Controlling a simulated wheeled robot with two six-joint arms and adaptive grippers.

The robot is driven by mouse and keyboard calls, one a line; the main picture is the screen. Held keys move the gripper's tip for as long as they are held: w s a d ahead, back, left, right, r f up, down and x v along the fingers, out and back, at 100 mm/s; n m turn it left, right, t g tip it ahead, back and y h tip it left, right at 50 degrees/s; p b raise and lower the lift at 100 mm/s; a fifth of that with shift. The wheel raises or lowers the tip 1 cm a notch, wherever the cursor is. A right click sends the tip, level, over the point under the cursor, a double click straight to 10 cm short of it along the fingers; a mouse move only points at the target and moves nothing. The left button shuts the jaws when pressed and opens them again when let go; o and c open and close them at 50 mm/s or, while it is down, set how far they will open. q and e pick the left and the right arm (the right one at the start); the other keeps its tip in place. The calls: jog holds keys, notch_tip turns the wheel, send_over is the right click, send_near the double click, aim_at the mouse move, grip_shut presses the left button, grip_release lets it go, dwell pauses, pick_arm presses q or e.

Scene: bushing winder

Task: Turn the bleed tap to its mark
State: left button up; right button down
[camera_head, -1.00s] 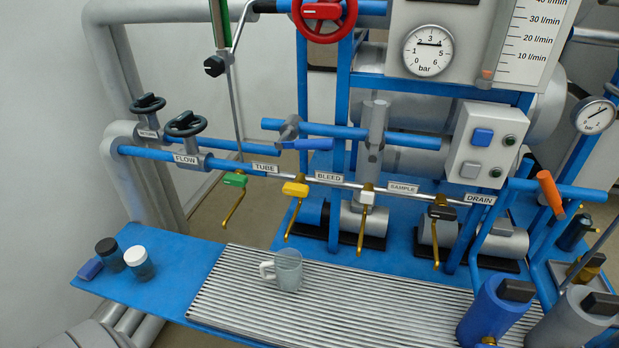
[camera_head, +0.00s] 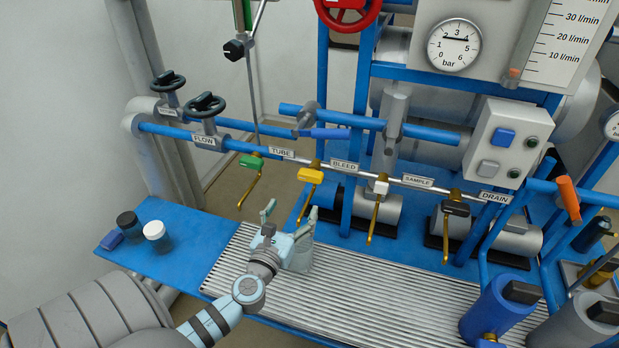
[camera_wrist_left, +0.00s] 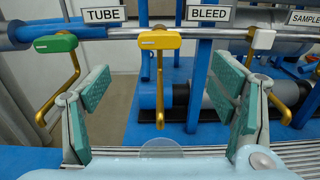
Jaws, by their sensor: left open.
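The yellow-handled tap (camera_head: 311,175) sits on the thin pipe between the TUBE label (camera_head: 281,154) and the BLEED label (camera_head: 344,166). Its brass rod hangs down. In the left wrist view the yellow tap (camera_wrist_left: 158,41) is in the middle, its rod pointing nearly straight down. My left gripper (camera_head: 290,212) is open and empty, in front of and below this tap. In the left wrist view its fingers (camera_wrist_left: 165,90) stand on either side of the rod, apart from it. My right gripper is not in view.
Green (camera_head: 251,161), white (camera_head: 380,187) and black (camera_head: 455,208) taps share the pipe. A clear mug (camera_head: 299,260) stands on the ribbed tray (camera_head: 390,300), partly behind my left gripper. Two small jars (camera_head: 157,236) stand on the blue bench at left.

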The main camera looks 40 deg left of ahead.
aim_at(309, 180)
pick_arm(q)
jog(key=b+x, duration=0.1)
jog(key=x, duration=1.2)
jog(key=shift+w+a+f, duration=0.1)
jog(key=shift+f, duration=0.05)
jog(key=shift+w+a+b, duration=0.1)
jog(key=shift+w+b, duration=0.2)
jog(key=c, duration=1.2)
jog(key=shift+o, duration=0.2)
